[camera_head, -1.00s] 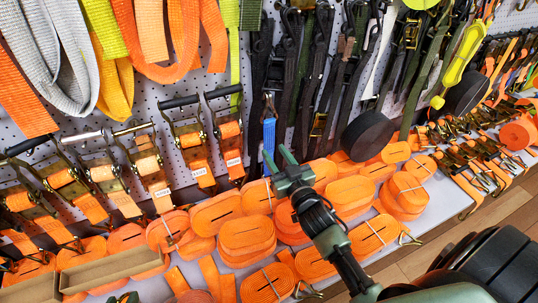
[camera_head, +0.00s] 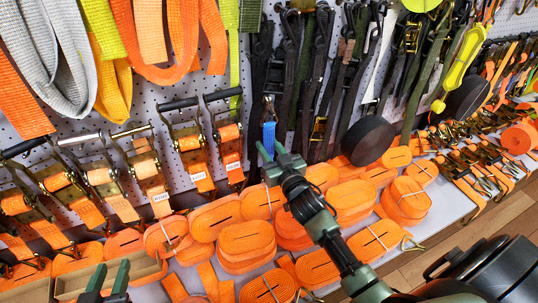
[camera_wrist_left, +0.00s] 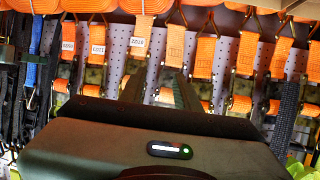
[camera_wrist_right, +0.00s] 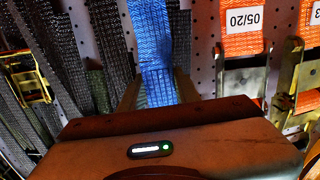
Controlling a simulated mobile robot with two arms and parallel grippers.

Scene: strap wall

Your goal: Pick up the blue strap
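The blue strap (camera_head: 269,136) hangs from the pegboard wall among dark straps. My right gripper (camera_head: 270,149) is at its lower part, fingers apart. In the right wrist view the blue strap (camera_wrist_right: 152,40) runs down between the two fingers (camera_wrist_right: 156,88), one on each side; I cannot tell whether they touch it. The strap's lower end is hidden there by the gripper body. My left gripper (camera_head: 109,272) is low at the left, open and empty, near a cardboard box. A blue strap also shows at the left of the left wrist view (camera_wrist_left: 32,65).
Orange strap rolls (camera_head: 246,240) cover the shelf below. Ratchets with orange webbing (camera_head: 188,150) hang left of the blue strap, dark straps (camera_head: 315,90) to its right. An open cardboard box (camera_head: 140,272) sits at lower left. A black roll (camera_head: 368,139) hangs at right.

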